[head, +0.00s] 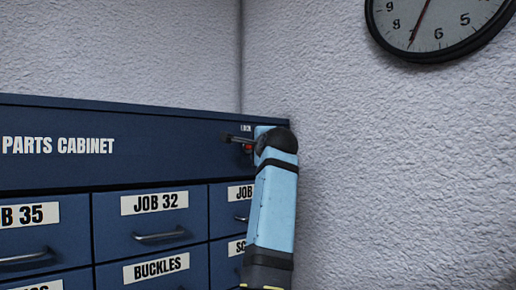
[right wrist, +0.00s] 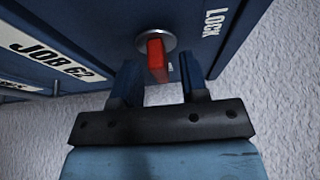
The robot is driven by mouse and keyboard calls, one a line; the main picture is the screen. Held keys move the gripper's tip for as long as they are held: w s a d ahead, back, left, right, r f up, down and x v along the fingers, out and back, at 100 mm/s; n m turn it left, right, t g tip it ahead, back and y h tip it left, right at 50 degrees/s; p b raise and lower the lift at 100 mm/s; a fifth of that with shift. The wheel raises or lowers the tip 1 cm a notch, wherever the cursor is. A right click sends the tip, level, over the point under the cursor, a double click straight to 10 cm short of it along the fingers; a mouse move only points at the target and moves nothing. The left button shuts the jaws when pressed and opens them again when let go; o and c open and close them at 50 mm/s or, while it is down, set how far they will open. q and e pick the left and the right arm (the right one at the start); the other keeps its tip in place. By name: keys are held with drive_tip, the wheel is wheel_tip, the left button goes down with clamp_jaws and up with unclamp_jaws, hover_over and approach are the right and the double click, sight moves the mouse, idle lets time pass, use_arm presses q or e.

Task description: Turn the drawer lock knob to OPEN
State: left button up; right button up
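The drawer lock knob is a red lever (right wrist: 157,60) on a round silver base (right wrist: 143,41), set in the dark blue cabinet face. In the head view, a small red part of the knob (head: 247,148) shows at the cabinet's upper right corner, mostly hidden by my right arm. My right gripper (right wrist: 158,65) is open. Its two dark blue fingers stand on either side of the red lever, with a visible gap on each side. A white LOCK label (right wrist: 214,24) is beside the knob. A smaller label by the lever is partly hidden and unreadable. My left gripper is not in view.
A textured wall (head: 400,180) stands close to the right of the cabinet. A round clock (head: 438,25) hangs high on it.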

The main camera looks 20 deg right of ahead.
drive_tip(key=s+b, duration=0.4)
drive_tip(key=s, duration=1)
drive_tip(key=shift+a, duration=0.3)
drive_tip(key=shift+w, duration=0.1)
